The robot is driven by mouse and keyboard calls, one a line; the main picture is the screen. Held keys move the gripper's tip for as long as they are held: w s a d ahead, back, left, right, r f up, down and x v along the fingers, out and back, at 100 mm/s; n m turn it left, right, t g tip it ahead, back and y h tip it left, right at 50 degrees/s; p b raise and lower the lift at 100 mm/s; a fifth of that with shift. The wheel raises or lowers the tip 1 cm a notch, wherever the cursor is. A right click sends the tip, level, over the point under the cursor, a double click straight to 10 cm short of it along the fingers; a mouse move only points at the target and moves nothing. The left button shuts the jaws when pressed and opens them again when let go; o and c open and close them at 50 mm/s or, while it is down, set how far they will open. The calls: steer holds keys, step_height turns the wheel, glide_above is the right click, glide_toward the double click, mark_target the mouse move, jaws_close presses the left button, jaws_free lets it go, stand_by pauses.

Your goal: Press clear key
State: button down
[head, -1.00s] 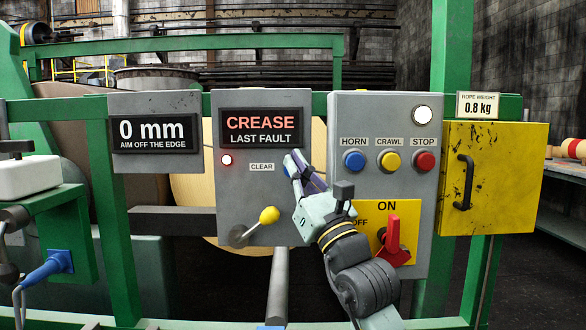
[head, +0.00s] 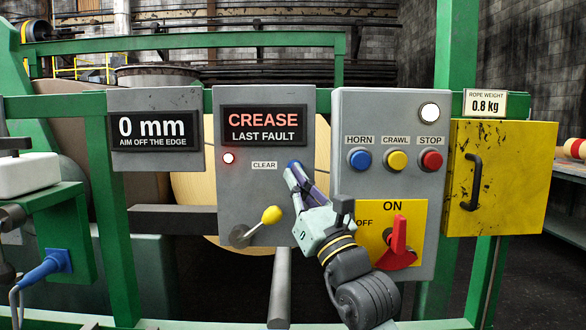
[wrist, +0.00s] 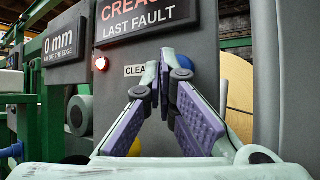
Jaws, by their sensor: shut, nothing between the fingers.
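The CLEAR label (head: 264,165) is on the grey panel under the CREASE / LAST FAULT display (head: 264,125). Just right of the label a blue key (head: 294,163) shows in part at my fingertips. In the wrist view, blue (wrist: 172,118) shows behind my fingers, and the CLEAR label (wrist: 134,71) is partly covered by them. My gripper (head: 290,173) is shut and empty, its tips pointing at the panel close to the key. It also shows in the wrist view (wrist: 159,65). I cannot tell whether the tips touch the key.
A lit red lamp (head: 228,158) is left of the label. A yellow-knobbed lever (head: 271,214) sticks out below. The right panel carries HORN (head: 359,159), CRAWL (head: 397,160) and STOP (head: 431,160) buttons and a red switch (head: 399,240), close to my arm.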

steer(key=shift+s+d+r+p, duration=0.1)
steer(key=shift+s+d, duration=0.05)
steer(key=shift+s, duration=0.55)
steer(key=shift+s+d+r+p, duration=0.15)
steer(key=shift+s, duration=0.55)
steer(key=shift+s+d+r+p, duration=0.1)
steer(key=shift+s+d, duration=0.05)
steer(key=shift+s, duration=0.55)
steer(key=shift+r, duration=0.1)
